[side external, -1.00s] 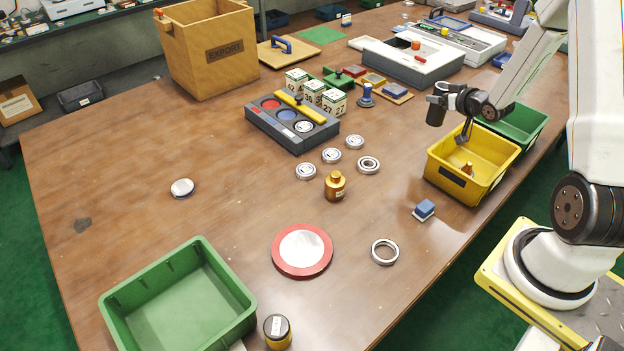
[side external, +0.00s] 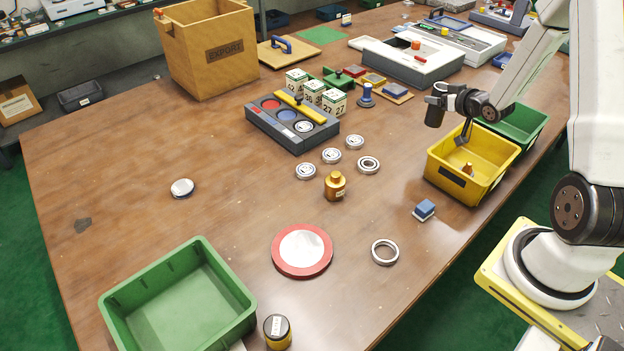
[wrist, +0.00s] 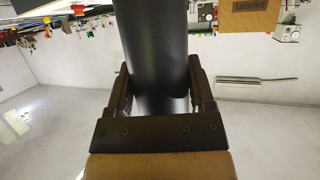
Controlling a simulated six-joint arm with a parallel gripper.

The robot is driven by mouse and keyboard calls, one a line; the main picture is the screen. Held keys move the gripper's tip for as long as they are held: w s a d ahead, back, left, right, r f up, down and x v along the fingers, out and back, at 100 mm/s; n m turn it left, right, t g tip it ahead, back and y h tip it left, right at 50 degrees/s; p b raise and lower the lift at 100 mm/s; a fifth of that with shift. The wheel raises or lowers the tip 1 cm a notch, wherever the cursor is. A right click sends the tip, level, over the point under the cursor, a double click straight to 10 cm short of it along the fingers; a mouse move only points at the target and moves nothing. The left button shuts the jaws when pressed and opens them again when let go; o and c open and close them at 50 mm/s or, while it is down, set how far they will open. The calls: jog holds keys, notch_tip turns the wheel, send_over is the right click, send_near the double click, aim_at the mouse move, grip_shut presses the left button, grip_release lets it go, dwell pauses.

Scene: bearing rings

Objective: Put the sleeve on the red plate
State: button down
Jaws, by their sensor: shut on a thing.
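The sleeve is a dark, smooth cylinder (side external: 434,111). It hangs upright from my gripper (side external: 446,96), above the table and just left of the yellow bin. In the wrist view, the two fingers of my gripper (wrist: 160,84) are shut on the sleeve (wrist: 152,40), one on each side, near one end. The red plate (side external: 301,274) is a round red disc with a pale white centre, flat on the table near the front. It is bare, and the sleeve is well up and to the right of it.
A ring (side external: 385,262) and a blue block (side external: 424,209) lie right of the plate. A brass bottle (side external: 335,188) and several bearing rings stand behind it. The yellow bin (side external: 448,178) is below my arm.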

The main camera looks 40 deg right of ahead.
jog(key=w+a+f+n+y, duration=0.1)
jog(key=w+a+n+y, duration=0.25)
jog(key=a, duration=0.85)
jog(key=w+a+f+n+y, duration=0.1)
jog(key=w+a+n+y, duration=0.3)
jog(key=a, duration=0.8)
jog(key=s+a+n+g+y, duration=0.2)
jog(key=s+a+n+y, duration=0.1)
jog(key=a, duration=0.9)
jog(key=s+a+f+n+g+y, duration=0.1)
jog(key=s+a+n+g+y, duration=0.2)
jog(key=a, duration=0.8)
jog(key=shift+s+a+n+g+y, duration=0.35)
jog(key=shift+s+n+y, duration=0.3)
jog(key=shift+s+y, duration=0.3)
jog(key=shift+s, duration=0.1)
jog(key=shift+f, duration=2.2)
jog(key=shift+f, duration=0.1)
jog(key=shift+f, duration=1.65)
